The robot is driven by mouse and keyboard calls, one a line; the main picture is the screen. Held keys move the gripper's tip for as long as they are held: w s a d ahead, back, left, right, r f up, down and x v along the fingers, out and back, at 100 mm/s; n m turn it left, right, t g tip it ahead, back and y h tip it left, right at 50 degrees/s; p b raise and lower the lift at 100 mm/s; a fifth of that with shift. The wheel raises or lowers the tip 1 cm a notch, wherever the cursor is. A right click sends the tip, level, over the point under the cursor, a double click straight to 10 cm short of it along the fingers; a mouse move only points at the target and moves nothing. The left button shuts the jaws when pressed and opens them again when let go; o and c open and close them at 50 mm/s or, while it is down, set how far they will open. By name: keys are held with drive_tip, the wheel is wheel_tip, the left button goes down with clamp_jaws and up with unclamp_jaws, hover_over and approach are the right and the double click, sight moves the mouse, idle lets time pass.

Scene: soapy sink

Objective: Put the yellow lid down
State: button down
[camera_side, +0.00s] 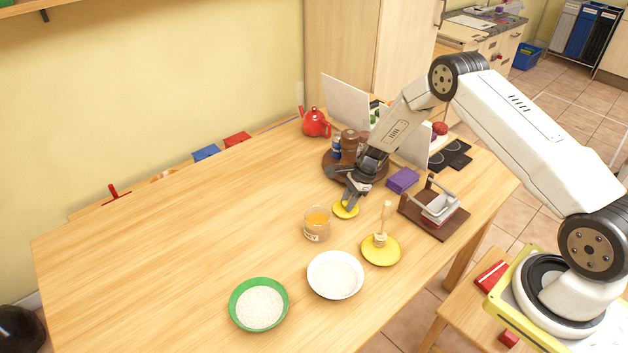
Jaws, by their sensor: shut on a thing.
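The yellow lid (346,209) is a small round disc with a knob, under my gripper (349,198). My gripper points down, and its fingers are shut on the lid near the knob. The lid is at or just above the wooden table; I cannot tell whether it touches. A glass jar (317,224) with orange-yellow contents stands open just to the lower left of the lid.
A yellow dish (381,250) with a wooden dipper, a white bowl (335,275) and a green bowl (259,305) stand in front. A brown turntable (335,172) with jars is behind. A purple sponge (403,180) and wooden rack (434,208) are right. The table's left is clear.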

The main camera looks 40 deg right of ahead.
drive_tip(key=shift+f, duration=0.15)
drive_tip(key=shift+c, duration=2.2)
unclamp_jaws()
drive_tip(key=v, duration=1.2)
